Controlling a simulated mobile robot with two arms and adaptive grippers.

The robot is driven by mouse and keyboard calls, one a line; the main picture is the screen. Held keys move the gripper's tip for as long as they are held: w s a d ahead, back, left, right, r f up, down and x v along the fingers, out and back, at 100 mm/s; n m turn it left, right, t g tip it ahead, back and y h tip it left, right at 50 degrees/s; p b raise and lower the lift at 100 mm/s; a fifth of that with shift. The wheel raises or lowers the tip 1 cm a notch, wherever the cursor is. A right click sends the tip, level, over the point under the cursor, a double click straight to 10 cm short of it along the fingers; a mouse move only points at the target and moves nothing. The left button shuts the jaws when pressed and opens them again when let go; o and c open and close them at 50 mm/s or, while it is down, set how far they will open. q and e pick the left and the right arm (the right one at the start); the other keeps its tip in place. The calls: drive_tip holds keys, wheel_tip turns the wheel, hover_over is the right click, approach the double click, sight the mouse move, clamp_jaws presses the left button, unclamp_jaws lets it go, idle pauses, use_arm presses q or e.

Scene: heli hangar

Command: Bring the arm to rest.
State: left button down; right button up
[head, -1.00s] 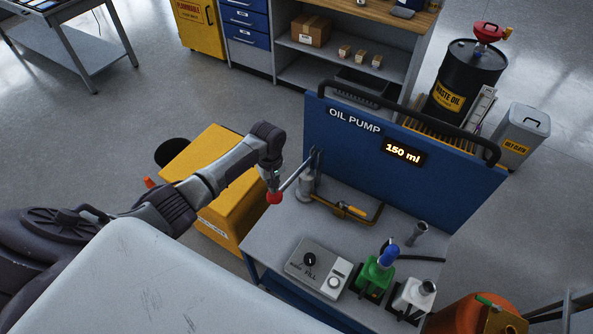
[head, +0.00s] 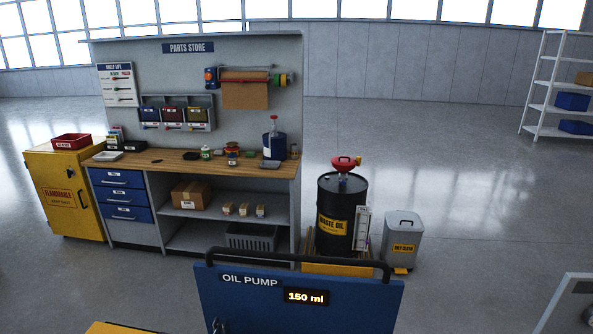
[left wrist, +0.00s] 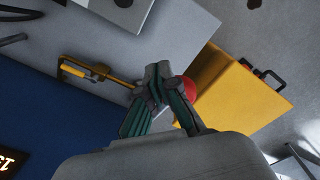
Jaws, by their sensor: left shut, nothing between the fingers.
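My left gripper (left wrist: 158,82) shows in the left wrist view with its fingers together and nothing between them. A red ball knob (left wrist: 189,90) shows just beside the fingers, partly hidden by them; I cannot tell whether they touch. Neither gripper can be made out in the head view.
A yellow case (left wrist: 240,92) with a dark handle stands on the floor beside the bench. In the head view, a parts store workbench (head: 190,160), a yellow cabinet (head: 62,195), a waste oil drum (head: 336,205) and a grey bin (head: 402,240) stand beyond the panel. Open floor lies right.

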use_arm(q)
drive_tip(key=s+d+m, duration=0.4)
drive_tip(key=s+d, duration=0.3)
drive_tip(key=s, duration=0.1)
drive_tip(key=s+r+m+t, duration=0.3)
drive_tip(key=s+r+m, duration=0.3)
drive_tip(key=s+r, duration=0.75)
drive_tip(key=s+f+g+b, duration=0.15)
drive_tip(key=f+b, duration=0.25)
drive_tip(key=f, duration=1.4)
drive_tip(key=s+f+b, duration=0.2)
drive_tip(key=f+b, duration=0.3)
drive_tip(key=f, duration=1.4)
drive_tip(key=s+a+f+b, duration=0.1)
drive_tip(key=s+f+b, duration=0.1)
drive_tip(key=s+f, duration=0.6)
drive_tip(key=s+a+f+b, duration=0.1)
drive_tip(key=s+f+b, duration=0.2)
drive_tip(key=s+f, duration=0.5)
wheel_tip(320, 180, down, 4)
drive_tip(key=shift+a+f+m+g, duration=0.15)
drive_tip(key=shift+f+m+g, duration=0.1)
drive_tip(key=shift+m+g, duration=0.2)
